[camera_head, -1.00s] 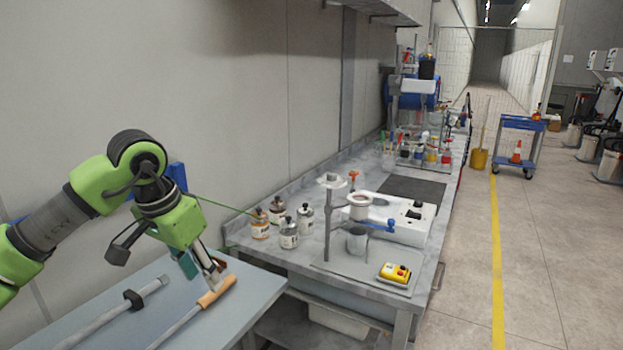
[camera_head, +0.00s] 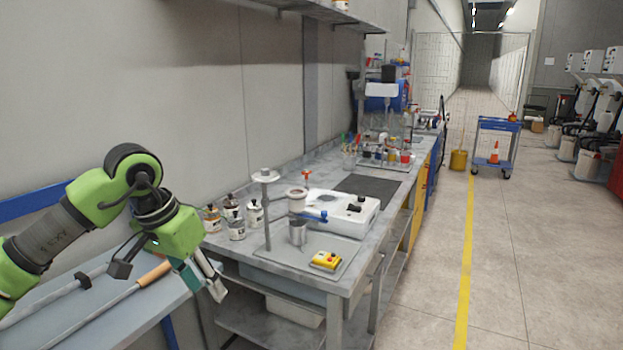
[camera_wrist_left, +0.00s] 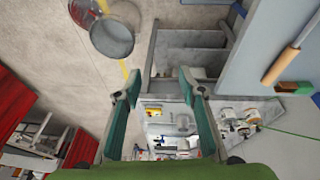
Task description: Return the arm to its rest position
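My left arm comes in from the left of the head view, green and grey and bent. Its left gripper (camera_head: 206,284) points down near the right edge of the light blue-grey table (camera_head: 112,325). The wrist view shows its two teal fingers (camera_wrist_left: 160,82) spread apart with nothing between them. A rod with a wooden handle (camera_head: 155,272) lies on that table, apart from the gripper; the handle also shows in the wrist view (camera_wrist_left: 281,66). My right gripper is in neither view.
A grey workbench (camera_head: 345,278) stands to the right, with several bottles (camera_head: 237,230), a white device (camera_head: 342,208) and a yellow button box (camera_head: 326,260). A blue cart (camera_head: 497,127) and yellow bucket (camera_head: 458,160) stand farther back. The floor (camera_head: 520,260) at the right is clear.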

